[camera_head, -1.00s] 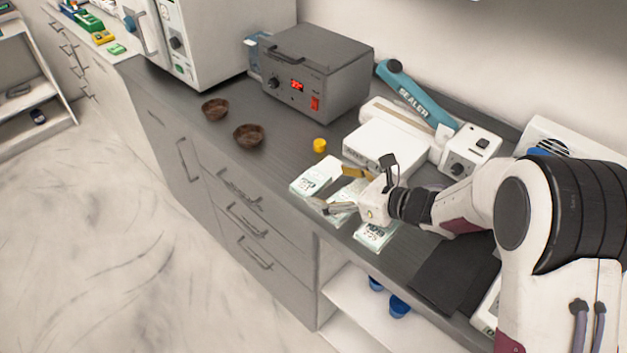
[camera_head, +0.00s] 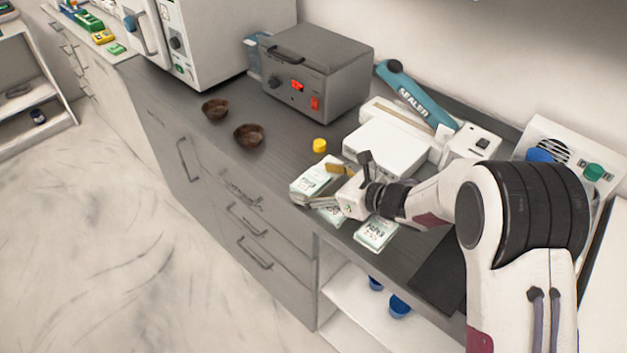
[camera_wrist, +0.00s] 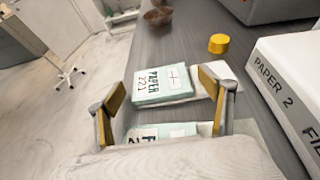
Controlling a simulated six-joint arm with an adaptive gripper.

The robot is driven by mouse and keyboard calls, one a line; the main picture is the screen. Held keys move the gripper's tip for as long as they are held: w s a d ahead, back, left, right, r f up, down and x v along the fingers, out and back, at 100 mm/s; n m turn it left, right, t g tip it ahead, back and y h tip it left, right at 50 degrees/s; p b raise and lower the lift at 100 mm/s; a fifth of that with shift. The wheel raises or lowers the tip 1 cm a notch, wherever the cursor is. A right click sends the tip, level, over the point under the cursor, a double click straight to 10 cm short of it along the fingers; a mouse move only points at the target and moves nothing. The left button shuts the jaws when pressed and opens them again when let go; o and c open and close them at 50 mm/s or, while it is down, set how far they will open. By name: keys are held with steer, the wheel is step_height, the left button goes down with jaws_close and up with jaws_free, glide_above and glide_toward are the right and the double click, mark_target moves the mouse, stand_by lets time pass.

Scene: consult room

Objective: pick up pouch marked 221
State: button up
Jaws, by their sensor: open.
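The pouch marked 221 (camera_wrist: 160,86) is pale with a green edge and lies flat on the dark counter. In the head view my gripper (camera_head: 320,187) is low over the pouches. I cannot tell how high it is above the pouch.
A second pouch (camera_wrist: 158,131) lies under my gripper, partly hidden. A third pouch (camera_head: 375,234) lies to the right. A yellow cap (camera_head: 319,146) and a white box (camera_head: 386,146) stand behind. Two brown bowls (camera_head: 249,135) are left, near the counter's front edge.

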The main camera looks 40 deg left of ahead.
mark_target(316, 183)
stand_by(0.5)
steer(key=c, duration=1.1)
steer(key=shift+r, duration=0.1)
steer(key=shift+r, duration=4.95)
